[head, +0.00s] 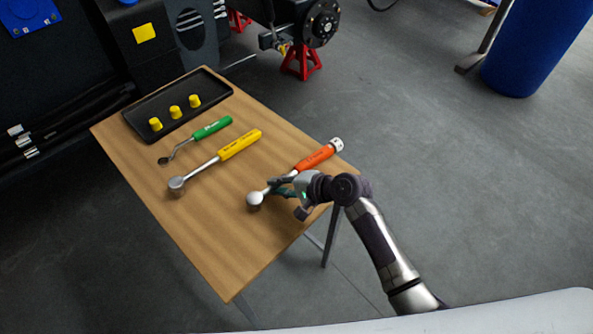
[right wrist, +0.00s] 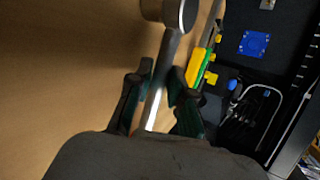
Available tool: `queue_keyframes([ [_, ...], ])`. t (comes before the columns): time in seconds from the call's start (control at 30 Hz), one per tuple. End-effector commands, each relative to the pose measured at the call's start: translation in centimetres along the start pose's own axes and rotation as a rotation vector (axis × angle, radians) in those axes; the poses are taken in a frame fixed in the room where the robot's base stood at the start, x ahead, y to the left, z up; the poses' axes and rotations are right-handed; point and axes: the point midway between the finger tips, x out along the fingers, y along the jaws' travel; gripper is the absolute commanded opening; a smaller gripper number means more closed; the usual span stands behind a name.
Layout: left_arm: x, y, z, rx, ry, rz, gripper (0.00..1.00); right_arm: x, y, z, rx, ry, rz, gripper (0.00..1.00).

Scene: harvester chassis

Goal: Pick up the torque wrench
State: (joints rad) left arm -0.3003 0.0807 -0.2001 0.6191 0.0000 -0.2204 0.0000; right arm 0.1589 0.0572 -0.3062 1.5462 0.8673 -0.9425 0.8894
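Three wrenches lie on the wooden table, and I cannot tell which is the torque wrench. One has an orange handle (head: 313,158), one a yellow handle (head: 240,144), one a green handle (head: 212,128). My right gripper (head: 275,188) is at the metal shaft of the orange-handled wrench, between its round head (head: 255,199) and handle. In the right wrist view the fingers of my right gripper (right wrist: 160,75) stand on either side of the shaft (right wrist: 156,100); whether both press on it is unclear. The wrench head (right wrist: 174,12) is beyond the fingertips. My left gripper is out of view.
The wooden table (head: 205,245) has bare room at its near left. A black tray (head: 213,91) with three yellow pieces (head: 175,112) stands at its far end. A blue barrel (head: 530,50) and red stands (head: 302,62) are beyond the table.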

Motion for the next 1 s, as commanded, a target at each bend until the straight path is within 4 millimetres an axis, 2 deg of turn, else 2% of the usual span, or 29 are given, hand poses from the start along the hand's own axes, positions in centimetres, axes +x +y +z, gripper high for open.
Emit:
queue_keyframes([
  [0.03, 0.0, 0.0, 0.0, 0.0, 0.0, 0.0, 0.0, 0.0, 0.0, 0.0, 0.0, 0.0, 0.0, 0.06],
  [0.1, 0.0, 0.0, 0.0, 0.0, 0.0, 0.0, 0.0, 0.0, 0.0, 0.0, 0.0, 0.0, 0.0, 0.0],
  [0.67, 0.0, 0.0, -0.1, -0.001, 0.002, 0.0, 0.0, -0.2, -0.4, 0.0, -0.003, 0.001, -0.004, 0.0],
  [0.87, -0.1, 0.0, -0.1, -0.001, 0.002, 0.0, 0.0, -1.2, -2.0, 0.4, -0.006, 0.002, -0.006, 0.0],
  [1.0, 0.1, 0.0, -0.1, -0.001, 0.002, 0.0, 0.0, -2.2, -4.2, 0.5, -0.008, 0.004, -0.008, 0.0],
])
